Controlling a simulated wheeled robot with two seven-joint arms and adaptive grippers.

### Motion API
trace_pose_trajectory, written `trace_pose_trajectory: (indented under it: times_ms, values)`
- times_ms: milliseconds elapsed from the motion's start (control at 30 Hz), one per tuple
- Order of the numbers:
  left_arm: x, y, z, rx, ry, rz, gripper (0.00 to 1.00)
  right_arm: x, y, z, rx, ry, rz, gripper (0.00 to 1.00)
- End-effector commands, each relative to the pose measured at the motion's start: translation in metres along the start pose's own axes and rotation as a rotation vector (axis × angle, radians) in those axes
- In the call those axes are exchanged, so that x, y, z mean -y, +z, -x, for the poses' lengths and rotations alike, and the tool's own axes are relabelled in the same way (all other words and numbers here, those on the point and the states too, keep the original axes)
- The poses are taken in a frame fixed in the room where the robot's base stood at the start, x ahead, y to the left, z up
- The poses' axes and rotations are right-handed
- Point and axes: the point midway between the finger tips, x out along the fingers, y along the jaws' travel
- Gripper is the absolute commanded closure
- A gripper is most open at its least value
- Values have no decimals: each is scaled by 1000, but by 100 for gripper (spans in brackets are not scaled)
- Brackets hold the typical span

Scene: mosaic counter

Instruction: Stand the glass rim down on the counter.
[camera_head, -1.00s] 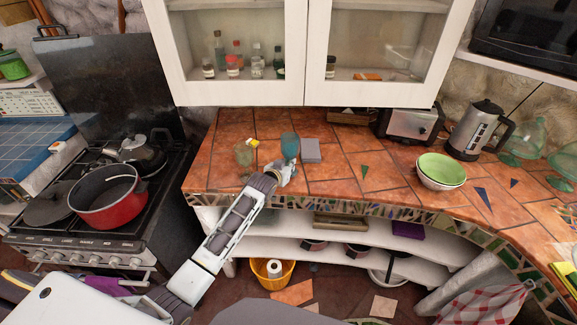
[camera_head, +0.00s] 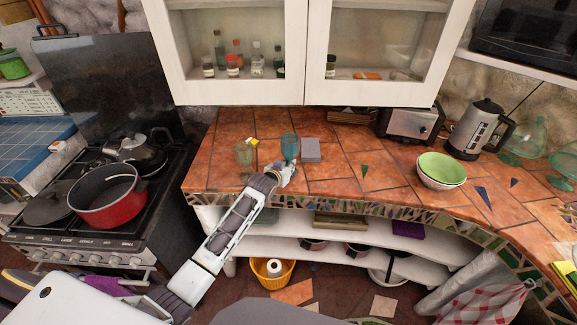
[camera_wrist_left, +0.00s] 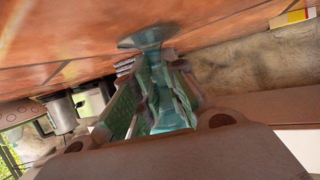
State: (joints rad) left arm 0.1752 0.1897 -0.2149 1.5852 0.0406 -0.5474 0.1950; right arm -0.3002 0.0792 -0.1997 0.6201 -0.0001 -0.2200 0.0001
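The blue-green glass (camera_head: 289,146) is at the counter's front left, looking nearly upright with its wide bowl up. In the left wrist view, a flared end of the glass (camera_wrist_left: 147,38) is close to or on the tiled counter (camera_head: 340,185). My left gripper (camera_head: 286,172) is low in front of the glass. Its fingers (camera_wrist_left: 158,88) lie on both sides of the glass, but whether they press on it is unclear. The gripper partly hides the lower glass in the head view. My right gripper is not in view.
A greenish glass (camera_head: 243,154) stands left of the blue one. A grey box (camera_head: 310,150) is close on its right. Green and white bowls (camera_head: 441,170) stand farther right. Counter between box and bowls is clear. White cabinets (camera_head: 310,95) hang above the back.

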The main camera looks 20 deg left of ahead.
Motion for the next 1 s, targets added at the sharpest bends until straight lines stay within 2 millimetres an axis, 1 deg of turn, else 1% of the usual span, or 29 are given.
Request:
trace_pose_trajectory:
  times_ms: [33,167,200,667,867,1000]
  values:
    - [0,-1,0,-1,0,0,80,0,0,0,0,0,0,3]
    - [0,-1,0,-1,0,0,63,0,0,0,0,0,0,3]
    - [0,-1,0,-1,0,0,62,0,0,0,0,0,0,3]
    - [0,0,3,0,0,0,62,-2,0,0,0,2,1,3]
    - [0,1,14,1,0,0,62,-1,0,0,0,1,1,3]
    - [0,1,25,1,0,0,62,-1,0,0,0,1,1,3]
